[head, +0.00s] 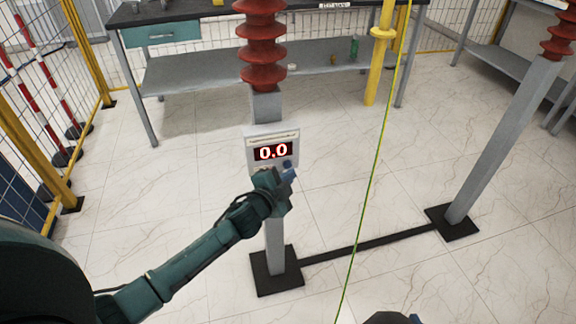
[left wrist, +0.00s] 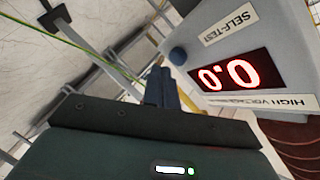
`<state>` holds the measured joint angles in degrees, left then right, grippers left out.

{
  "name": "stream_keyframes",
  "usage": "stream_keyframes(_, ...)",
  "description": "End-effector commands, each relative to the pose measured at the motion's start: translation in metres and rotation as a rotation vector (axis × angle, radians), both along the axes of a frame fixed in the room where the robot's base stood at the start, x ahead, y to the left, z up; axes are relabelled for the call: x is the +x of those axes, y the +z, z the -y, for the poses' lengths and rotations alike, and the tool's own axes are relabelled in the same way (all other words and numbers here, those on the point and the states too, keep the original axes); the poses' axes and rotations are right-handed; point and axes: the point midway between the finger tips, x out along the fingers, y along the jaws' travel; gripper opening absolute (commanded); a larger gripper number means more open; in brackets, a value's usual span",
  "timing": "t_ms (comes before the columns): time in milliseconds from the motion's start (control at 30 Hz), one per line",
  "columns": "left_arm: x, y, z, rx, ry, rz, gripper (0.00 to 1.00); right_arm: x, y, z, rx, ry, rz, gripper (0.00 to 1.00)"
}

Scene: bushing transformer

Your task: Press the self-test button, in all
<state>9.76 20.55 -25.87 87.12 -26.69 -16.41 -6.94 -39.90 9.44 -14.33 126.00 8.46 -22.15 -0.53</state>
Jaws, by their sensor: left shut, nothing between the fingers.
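The meter box (head: 272,137) is light grey, mounted on a grey post, and its red display (head: 273,152) reads 0.0. In the left wrist view the box (left wrist: 285,45) shows a SELF-TEST label and a round dark-blue button (left wrist: 178,56) beside the display. My left gripper (head: 288,170) is in front of the box's lower right part in the head view, hiding that part. In the left wrist view its blue fingers (left wrist: 160,82) are shut and empty, close to the button; I cannot tell whether they touch it. A dark shape with a blue bit, probably my right gripper (head: 415,319), shows at the bottom edge.
A red ribbed insulator (head: 262,50) stands above the box. A dark base bar (head: 368,243) links this post to another post (head: 505,140) at right. A yellow-green cable (head: 372,180) hangs to the right of the box. A workbench (head: 180,15) stands behind; yellow-framed fencing (head: 85,50) is at left.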

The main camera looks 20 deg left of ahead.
Motion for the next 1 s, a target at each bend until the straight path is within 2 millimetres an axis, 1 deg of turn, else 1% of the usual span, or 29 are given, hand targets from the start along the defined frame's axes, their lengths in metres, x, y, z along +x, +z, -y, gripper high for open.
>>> stream_keyframes(267, 0.0003, 0.0001, -0.0001, 0.0, 0.0, 0.0, 0.0, -0.0015, -0.0011, 0.0, 0.0, 0.0, -0.004, 0.36)
stream_keyframes(533, 0.0068, 0.0006, -0.0045, 0.0, -0.001, 0.0, 0.0, -0.0013, 0.0003, 0.0, 0.0, 0.0, -0.003, 0.36)
stream_keyframes(1000, 0.0079, 0.0, -0.0054, 0.0, 0.0, 0.0, 0.0, 0.0037, 0.0035, 0.0001, -0.001, 0.0, 0.01, 0.36)
